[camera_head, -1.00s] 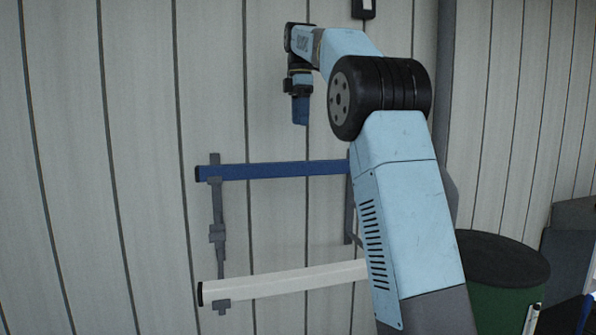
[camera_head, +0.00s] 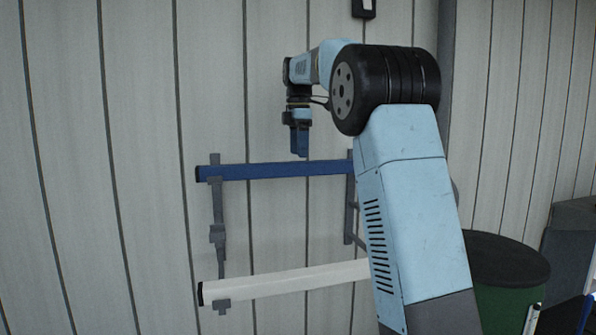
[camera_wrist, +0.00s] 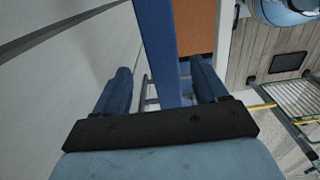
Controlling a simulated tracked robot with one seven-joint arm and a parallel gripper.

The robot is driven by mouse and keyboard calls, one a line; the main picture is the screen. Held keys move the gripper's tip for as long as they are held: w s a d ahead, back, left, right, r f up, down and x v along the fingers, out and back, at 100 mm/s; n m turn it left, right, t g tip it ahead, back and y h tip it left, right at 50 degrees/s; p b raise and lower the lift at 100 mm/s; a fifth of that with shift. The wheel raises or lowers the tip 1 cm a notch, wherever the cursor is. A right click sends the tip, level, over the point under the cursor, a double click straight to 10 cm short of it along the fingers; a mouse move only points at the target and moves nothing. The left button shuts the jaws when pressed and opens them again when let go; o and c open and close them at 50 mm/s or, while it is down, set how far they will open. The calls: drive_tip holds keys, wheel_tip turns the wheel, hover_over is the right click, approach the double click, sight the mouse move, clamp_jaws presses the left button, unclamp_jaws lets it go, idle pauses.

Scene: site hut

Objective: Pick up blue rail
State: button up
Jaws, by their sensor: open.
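The blue rail (camera_head: 270,171) lies level across the upper hooks of a grey rack (camera_head: 217,205) on the wall. Its right end is hidden behind my arm. My gripper (camera_head: 300,155) points down just above the rail in the head view. In the wrist view the two fingers of my gripper (camera_wrist: 160,85) are spread apart, and the blue rail (camera_wrist: 160,50) runs between them, nearer the right finger. I cannot tell whether the rail is between the fingertips or still just beyond them.
A white rail (camera_head: 290,282) rests on the rack's lower hooks. A green bin with a dark lid (camera_head: 505,260) stands at the right, behind my arm. The panelled wall (camera_head: 90,150) is close behind the rack. The space left of the rack is clear.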

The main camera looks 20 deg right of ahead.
sight(297, 162)
drive_tip(key=f, duration=0.4)
drive_tip(key=shift+s+a+f, duration=0.1)
drive_tip(key=shift+s+a, duration=0.1)
drive_tip(key=shift+a, duration=0.2)
drive_tip(key=shift+f, duration=0.45)
drive_tip(key=shift+c, duration=0.4)
clamp_jaws()
